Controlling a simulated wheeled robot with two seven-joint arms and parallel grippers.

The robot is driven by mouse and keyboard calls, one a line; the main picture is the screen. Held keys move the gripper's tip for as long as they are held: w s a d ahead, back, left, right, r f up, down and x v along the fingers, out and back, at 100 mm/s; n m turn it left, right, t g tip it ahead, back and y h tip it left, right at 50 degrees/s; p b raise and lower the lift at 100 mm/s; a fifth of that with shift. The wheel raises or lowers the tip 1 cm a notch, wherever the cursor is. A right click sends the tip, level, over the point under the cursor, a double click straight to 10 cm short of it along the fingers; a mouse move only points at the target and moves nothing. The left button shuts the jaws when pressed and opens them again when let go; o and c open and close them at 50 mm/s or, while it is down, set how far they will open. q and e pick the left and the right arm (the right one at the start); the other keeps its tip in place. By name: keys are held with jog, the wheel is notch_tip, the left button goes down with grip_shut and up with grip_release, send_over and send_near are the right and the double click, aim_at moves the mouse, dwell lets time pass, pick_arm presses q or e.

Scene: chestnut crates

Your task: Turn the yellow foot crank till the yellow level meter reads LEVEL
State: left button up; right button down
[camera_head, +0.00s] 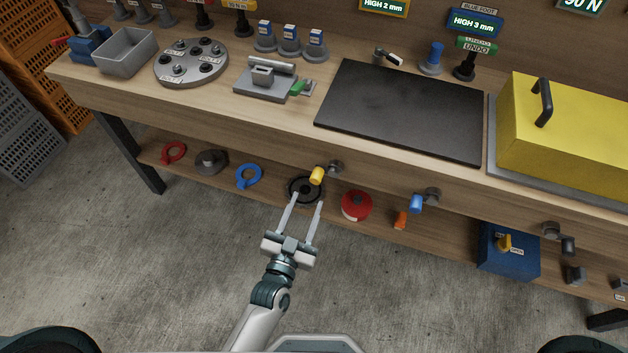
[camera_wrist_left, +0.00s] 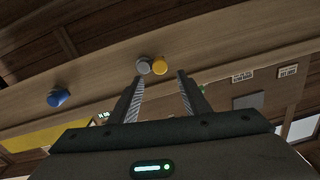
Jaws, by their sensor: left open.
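The yellow foot crank (camera_head: 317,175) sticks out from the bench's front edge beside its grey hub (camera_head: 336,167). In the left wrist view its yellow knob (camera_wrist_left: 160,66) shows just beyond and between the fingertips. The yellow-framed level meter (camera_head: 384,7), cut by the top edge, reads HIGH 2 mm. My left gripper (camera_head: 308,199) is open and empty, its fingers pointing at the knob from just below it in the head view. It also shows in the left wrist view (camera_wrist_left: 161,76). I see no contact with the knob. My right gripper is out of view.
A blue crank (camera_head: 416,203) and a dark crank (camera_head: 567,245) stick out further right. The lower shelf holds a black wheel (camera_head: 304,190), a red round object (camera_head: 356,206) and a blue box (camera_head: 508,250). A dark plate (camera_head: 405,105) and yellow block (camera_head: 575,130) lie on top.

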aim_at(315, 183)
pick_arm(q)
jog(key=p+x, duration=0.1)
jog(key=x, duration=0.5)
jog(key=shift+w+d, duration=0.15)
jog(key=shift+w, duration=0.15)
jog(key=shift+w+d, duration=0.1)
jog(key=shift+w, duration=0.4)
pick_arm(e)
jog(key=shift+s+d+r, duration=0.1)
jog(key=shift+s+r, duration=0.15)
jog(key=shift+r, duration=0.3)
pick_arm(q)
jog(key=c, duration=1)
jog(key=shift+c, duration=0.2)
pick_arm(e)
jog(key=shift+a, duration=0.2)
pick_arm(q)
jog(key=shift+f+n, duration=0.2)
jog(key=shift+n, duration=0.2)
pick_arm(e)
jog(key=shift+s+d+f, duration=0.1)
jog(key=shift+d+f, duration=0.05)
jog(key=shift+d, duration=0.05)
